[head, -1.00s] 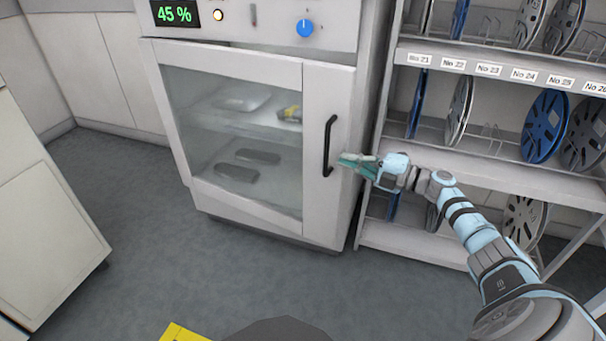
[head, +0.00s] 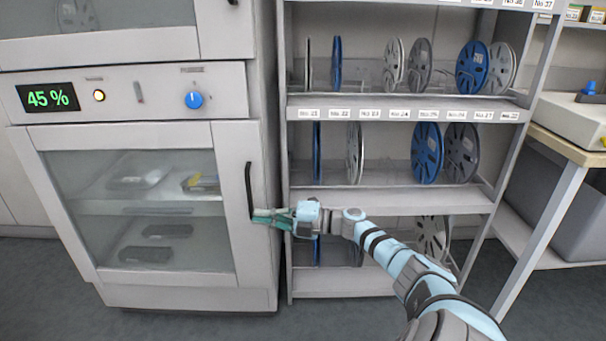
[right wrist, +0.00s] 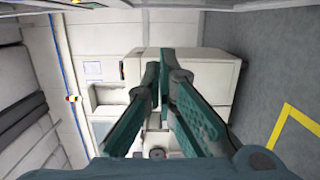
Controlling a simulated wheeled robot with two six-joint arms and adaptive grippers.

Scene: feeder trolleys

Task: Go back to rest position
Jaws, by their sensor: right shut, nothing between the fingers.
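My right gripper (head: 262,216) is shut and empty. In the head view its fingertips overlap the lower part of the black handle (head: 249,190) of the cabinet door; I cannot tell whether they touch it. The right arm reaches in from the lower right, in front of the reel shelf. In the right wrist view the green fingers (right wrist: 164,85) are together with nothing between them. My left gripper is not in view.
The glass-door cabinet (head: 258,262) is closed, with trays inside and a 45 % display above. The shelf (head: 390,196) with blue and grey reels stands to its right. A table (head: 558,142) is at far right. The right wrist view shows open floor (right wrist: 262,70) at right.

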